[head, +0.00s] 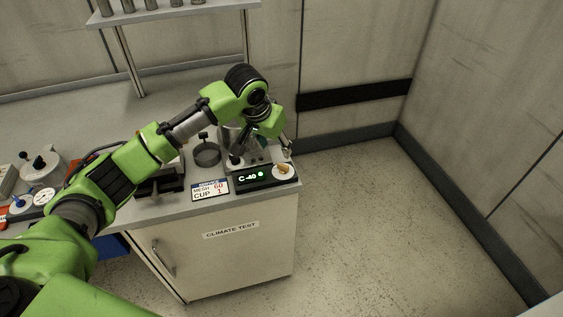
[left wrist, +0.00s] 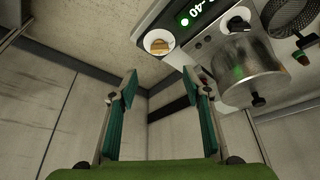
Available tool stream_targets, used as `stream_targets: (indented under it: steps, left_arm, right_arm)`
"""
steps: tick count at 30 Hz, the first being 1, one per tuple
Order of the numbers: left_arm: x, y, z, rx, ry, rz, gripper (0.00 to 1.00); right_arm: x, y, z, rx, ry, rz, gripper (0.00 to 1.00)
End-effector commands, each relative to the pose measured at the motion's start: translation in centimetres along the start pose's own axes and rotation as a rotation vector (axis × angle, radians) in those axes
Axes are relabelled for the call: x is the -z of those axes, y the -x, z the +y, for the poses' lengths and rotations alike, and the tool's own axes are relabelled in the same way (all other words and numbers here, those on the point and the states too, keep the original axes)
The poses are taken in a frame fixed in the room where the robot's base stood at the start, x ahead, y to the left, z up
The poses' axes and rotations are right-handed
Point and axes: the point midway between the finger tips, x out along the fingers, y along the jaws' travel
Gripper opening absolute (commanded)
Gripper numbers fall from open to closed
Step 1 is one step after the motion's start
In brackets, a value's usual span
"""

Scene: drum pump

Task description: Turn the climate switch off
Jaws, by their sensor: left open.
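A climate unit stands on the front right corner of the bench, with a lit display (head: 252,176) reading C -40 beside a green light. A black knob (left wrist: 238,24) sits on its panel, next to a metal vessel (left wrist: 240,70); I cannot tell for sure that this knob is the climate switch. A round white piece with a tan part (head: 283,170) is at the display's right end; it also shows in the left wrist view (left wrist: 158,42). My left gripper (left wrist: 160,84) is open and empty, apart from the panel, near the bench's right edge.
A card (head: 210,190) reading MESH 60, CUP 1 lies left of the display. A dark mesh cup (head: 207,154) stands behind. The cabinet (head: 225,255) below is labelled CLIMATE TEST. Free floor (head: 370,230) lies right of the bench.

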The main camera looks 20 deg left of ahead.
Motion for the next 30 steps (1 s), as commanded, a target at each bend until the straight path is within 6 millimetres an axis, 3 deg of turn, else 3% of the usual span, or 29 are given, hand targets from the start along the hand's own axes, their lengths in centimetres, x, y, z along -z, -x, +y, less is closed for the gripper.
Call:
stream_targets:
  steps: [9,15,21,30]
  left_arm:
    - [-0.1,-6.8,0.1,0.001,-0.001,-0.004,0.44]
    - [-0.1,-10.1,0.1,-0.001,-0.001,-0.002,0.44]
    - [0.0,-11.6,0.1,-0.001,-0.003,0.000,0.44]
    - [-0.1,-11.9,0.1,0.000,-0.003,0.000,0.44]
  right_arm:
    - [0.1,1.4,-0.2,0.002,0.000,0.000,0.00]
    - [0.1,1.8,-0.2,0.002,0.000,-0.001,0.00]
    - [0.1,1.9,-0.2,0.002,0.000,-0.001,0.00]
    - [0.1,1.9,0.0,0.000,0.002,-0.002,0.00]
